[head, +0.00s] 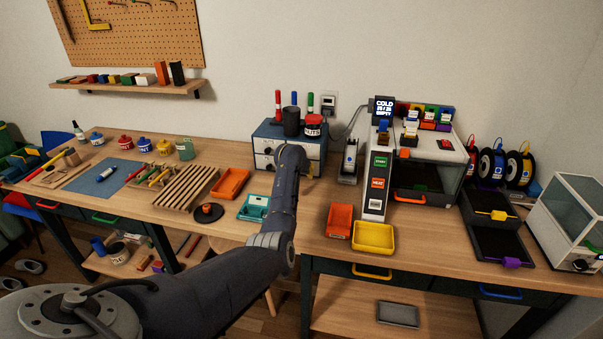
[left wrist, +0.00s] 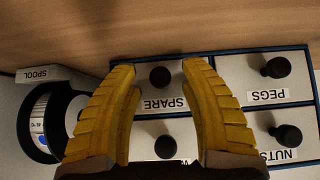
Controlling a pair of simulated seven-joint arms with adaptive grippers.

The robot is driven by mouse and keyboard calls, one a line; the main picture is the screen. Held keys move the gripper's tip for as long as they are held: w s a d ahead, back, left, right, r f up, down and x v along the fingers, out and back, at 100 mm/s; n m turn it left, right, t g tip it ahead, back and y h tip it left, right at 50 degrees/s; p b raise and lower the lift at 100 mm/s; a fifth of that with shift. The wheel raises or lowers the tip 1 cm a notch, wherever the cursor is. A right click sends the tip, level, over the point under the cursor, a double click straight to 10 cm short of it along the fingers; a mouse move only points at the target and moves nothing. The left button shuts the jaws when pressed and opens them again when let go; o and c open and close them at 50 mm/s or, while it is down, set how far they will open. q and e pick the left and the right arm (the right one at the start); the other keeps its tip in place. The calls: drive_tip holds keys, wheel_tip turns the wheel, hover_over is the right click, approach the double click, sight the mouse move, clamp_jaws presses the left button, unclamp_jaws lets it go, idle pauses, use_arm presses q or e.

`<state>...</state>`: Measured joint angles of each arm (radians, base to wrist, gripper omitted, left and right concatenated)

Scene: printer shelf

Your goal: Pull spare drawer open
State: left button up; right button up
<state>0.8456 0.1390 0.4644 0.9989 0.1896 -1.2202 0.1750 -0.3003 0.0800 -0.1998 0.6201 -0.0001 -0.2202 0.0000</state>
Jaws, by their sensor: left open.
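The small drawer cabinet (head: 266,131) stands at the back of the table in the head view, blue with white drawer fronts. In the left wrist view the picture is upside down. The drawer labelled SPARE (left wrist: 145,92) has a round black knob (left wrist: 160,76), and its front looks flush with its neighbours. My left gripper (left wrist: 160,72) is open, its yellow fingers on either side of this knob with gaps to it. My right gripper is not in view.
The PEGS drawer (left wrist: 235,72) and NUTS drawer (left wrist: 300,128) sit beside it, each with a black knob. A spool holder (left wrist: 45,75) stands close by. Pens, a dark cup (head: 291,121) and a NUTS jar (head: 313,126) stand on the cabinet.

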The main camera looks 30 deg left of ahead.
use_arm(q)
drive_tip(key=shift+w+f, duration=0.1)
idle(0.3)
clamp_jaws()
drive_tip(key=shift+f, duration=0.1)
idle(0.4)
